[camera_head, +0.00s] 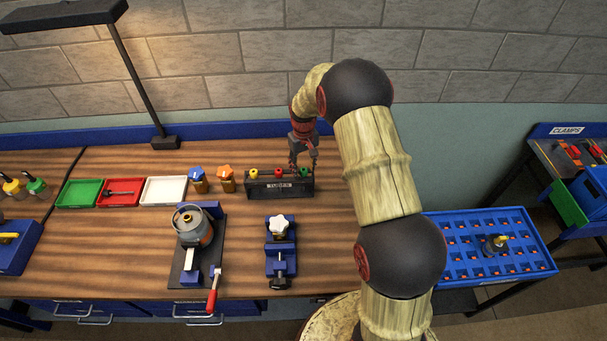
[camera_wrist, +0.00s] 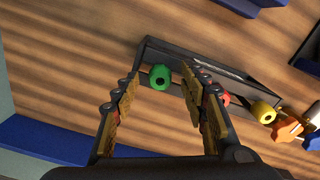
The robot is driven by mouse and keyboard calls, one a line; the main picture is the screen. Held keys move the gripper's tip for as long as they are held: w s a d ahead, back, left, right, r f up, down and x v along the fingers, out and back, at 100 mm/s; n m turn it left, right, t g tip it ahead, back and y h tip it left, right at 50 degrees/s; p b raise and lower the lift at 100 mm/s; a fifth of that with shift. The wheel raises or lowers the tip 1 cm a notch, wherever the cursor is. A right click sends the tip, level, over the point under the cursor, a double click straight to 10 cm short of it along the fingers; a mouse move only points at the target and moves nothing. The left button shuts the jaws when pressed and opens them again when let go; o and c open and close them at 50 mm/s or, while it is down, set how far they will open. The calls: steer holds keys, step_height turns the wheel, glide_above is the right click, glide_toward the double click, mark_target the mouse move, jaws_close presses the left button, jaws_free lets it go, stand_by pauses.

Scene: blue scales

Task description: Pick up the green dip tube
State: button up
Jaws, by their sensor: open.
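The green dip tube (camera_wrist: 160,77) stands in the dark rack, seen end-on as a round green top with a dark hole. The rack (camera_head: 279,187) sits toward the back of the wooden bench. A red tube (camera_head: 278,171) and a yellow tube (camera_head: 254,172) stand in the same rack, to the left of the green one in the head view. My gripper (camera_wrist: 162,88) is open and empty, pointing down over the rack's right end. In the wrist view the green tube shows between its fingertips, with no contact visible.
Orange-capped (camera_head: 226,178) and blue-capped (camera_head: 198,179) bottles stand left of the rack. A blue vise (camera_head: 280,258) with a white knob and a clamp fixture (camera_head: 187,277) stand in front. Green, red and white trays lie farther left. The lamp (camera_head: 140,80) rises behind.

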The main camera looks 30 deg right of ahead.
steer(key=shift+c, duration=0.5)
jaws_close()
steer(key=shift+r, duration=0.15)
